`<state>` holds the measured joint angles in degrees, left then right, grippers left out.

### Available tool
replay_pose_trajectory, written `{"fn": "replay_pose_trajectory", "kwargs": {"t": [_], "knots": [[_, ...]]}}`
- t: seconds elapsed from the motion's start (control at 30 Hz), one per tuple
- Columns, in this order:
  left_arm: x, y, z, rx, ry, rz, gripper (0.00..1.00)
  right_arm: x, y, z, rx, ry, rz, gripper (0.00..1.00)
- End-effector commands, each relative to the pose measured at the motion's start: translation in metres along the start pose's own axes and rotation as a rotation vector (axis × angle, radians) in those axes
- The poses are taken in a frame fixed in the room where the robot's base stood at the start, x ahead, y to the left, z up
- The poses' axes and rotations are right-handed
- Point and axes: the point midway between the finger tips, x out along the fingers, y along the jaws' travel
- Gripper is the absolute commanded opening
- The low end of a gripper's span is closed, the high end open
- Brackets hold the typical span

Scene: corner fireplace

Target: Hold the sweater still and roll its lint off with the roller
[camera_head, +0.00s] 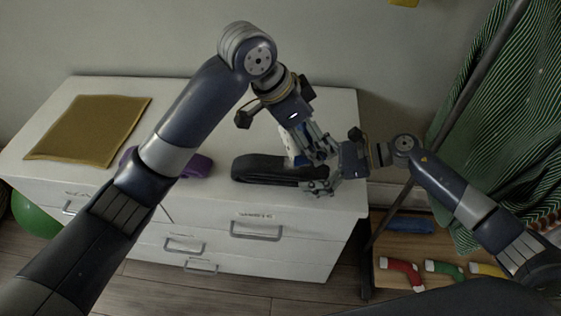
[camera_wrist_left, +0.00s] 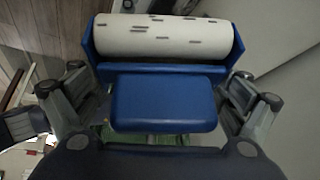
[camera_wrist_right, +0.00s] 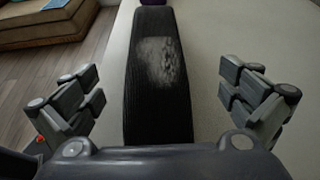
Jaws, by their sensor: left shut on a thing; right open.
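The black folded sweater (camera_head: 262,167) lies on the white dresser top. In the right wrist view the sweater (camera_wrist_right: 158,95) is a long dark strip with a pale grey lint patch. My right gripper (camera_head: 316,181) is open at the sweater's right end, with its fingers on either side of the strip. My left gripper (camera_head: 318,150) is shut on the lint roller (camera_wrist_left: 163,100), just behind the sweater. The roller has a blue handle and a white roll with several grey marks.
An olive cloth (camera_head: 88,130) lies flat at the dresser's left. A purple thing (camera_head: 198,166) is partly hidden behind my left arm. A green striped cloth (camera_head: 500,120) hangs at the right, above a low shelf with coloured rolled items (camera_head: 402,270). The dresser's (camera_head: 220,195) front edge is close.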

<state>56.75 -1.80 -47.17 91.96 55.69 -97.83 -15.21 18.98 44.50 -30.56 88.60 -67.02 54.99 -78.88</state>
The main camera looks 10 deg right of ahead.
Motion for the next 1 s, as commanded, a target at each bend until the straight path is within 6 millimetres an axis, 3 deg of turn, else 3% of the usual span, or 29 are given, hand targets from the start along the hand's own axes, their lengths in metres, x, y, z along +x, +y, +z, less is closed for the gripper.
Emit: {"fn": "replay_pose_trajectory", "kwargs": {"t": [0.27, 0.7, 1.0], "knots": [[0.0, 0.0, 0.0, 0.0, 0.001, 0.0, 0.54, -0.012, -0.001, -0.001, 0.0, 0.002, -0.002, 1.0], [0.0, 0.0, 0.0, 0.0, 0.001, 0.0, 0.54, -0.099, 0.0, -0.001, 0.001, 0.003, -0.001, 1.0], [0.0, 0.0, 0.0, 0.0, 0.001, 0.0, 0.54, -0.12, 0.0, -0.001, 0.0, 0.001, 0.001, 1.0]]}}
